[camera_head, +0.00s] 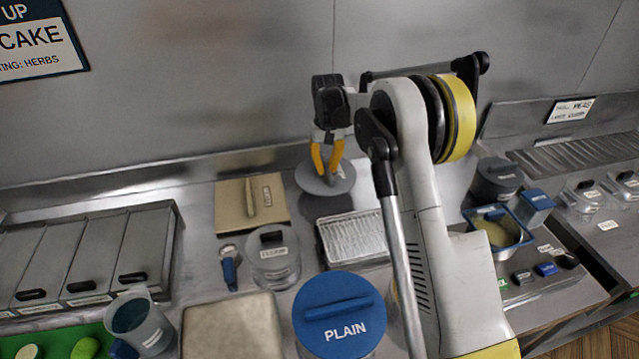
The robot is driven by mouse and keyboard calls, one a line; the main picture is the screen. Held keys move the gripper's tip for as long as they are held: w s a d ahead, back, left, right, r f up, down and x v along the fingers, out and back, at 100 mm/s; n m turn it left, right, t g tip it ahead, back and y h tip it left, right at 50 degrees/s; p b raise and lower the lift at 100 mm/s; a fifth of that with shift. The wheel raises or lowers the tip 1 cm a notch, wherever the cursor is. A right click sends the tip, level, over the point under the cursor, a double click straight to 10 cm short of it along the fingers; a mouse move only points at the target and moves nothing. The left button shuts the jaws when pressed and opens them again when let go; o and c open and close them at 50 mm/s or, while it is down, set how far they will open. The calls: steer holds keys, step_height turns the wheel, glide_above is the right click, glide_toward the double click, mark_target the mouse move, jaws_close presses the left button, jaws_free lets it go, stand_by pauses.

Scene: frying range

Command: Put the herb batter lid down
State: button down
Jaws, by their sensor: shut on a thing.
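My gripper (326,168), with yellow fingers pointing down, is shut on a grey round lid (343,184) near the back wall. I take this to be the herb batter lid, but no label on it can be read. The fingers hide part of its top and handle. The lid looks about level. I cannot tell whether it touches the counter or hangs just above it.
A tan board (235,213) lies left of the lid, and a ribbed metal tray (352,250) lies in front. A clear labelled container (273,268) and a blue PLAIN lid (322,292) stand nearer. Lidded bins (62,262) line the left. My arm hides counter to the right.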

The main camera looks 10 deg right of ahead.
mark_target(320, 179)
steer(key=shift+w+a+f, duration=0.6)
steer(key=shift+w+a, duration=0.05)
steer(key=shift+a, duration=0.1)
steer(key=shift+w+f, duration=0.1)
steer(key=shift+f, duration=0.1)
step_height(320, 179, down, 4)
steer(key=shift+r+b, duration=0.1)
steer(key=shift+b, duration=0.75)
steer(key=shift+r, duration=0.1)
steer(key=c, duration=1.6)
jaws_free()
steer(key=shift+o, duration=0.2)
